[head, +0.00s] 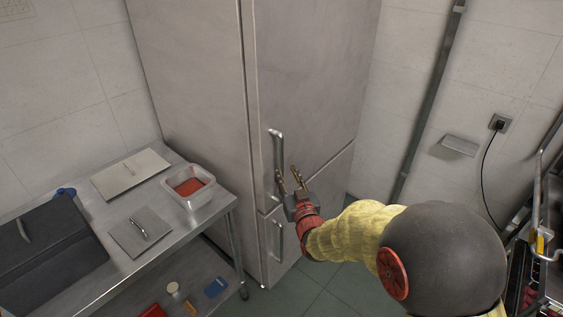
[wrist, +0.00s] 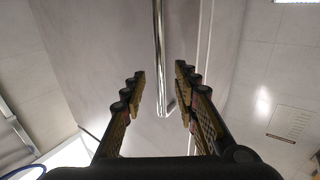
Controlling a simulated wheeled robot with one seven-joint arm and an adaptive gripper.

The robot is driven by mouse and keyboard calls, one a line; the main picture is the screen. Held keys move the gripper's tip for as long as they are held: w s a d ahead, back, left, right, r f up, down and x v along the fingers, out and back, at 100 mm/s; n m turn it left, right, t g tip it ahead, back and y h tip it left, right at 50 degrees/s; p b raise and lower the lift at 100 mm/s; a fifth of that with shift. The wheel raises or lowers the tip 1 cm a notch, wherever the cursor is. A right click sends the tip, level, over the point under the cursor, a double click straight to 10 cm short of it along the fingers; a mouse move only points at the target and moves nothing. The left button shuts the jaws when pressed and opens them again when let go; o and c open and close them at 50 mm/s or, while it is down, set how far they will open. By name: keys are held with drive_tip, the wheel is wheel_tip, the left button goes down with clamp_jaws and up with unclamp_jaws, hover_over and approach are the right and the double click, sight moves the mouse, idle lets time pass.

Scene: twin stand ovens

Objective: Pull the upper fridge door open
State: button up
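The upper fridge door (head: 312,75) is a tall grey panel and looks closed against the fridge body. Its vertical metal handle (head: 276,160) is near the door's left edge, just above the seam with the lower door. My gripper (head: 289,177) is in front of the door by the lower end of this handle, with its fingers apart. In the wrist view my gripper (wrist: 159,85) is open, and the handle (wrist: 158,50) runs down between the two finger lines as seen. I cannot tell whether the handle is within the fingers' depth. No contact shows.
The lower door's handle (head: 276,240) is just below. A steel table (head: 95,228) at the left carries a container of red food (head: 190,186), lids and a dark case (head: 45,255). A wall pipe (head: 425,110) and a rack (head: 540,210) are at the right.

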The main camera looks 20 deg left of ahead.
sight(282, 163)
drive_tip(key=b+x, duration=0.1)
drive_tip(key=x, duration=0.5)
drive_tip(key=shift+f, duration=0.1)
drive_tip(key=shift+w+a, duration=0.25)
drive_tip(key=shift+w, duration=0.05)
drive_tip(key=shift+c, duration=0.8)
clamp_jaws()
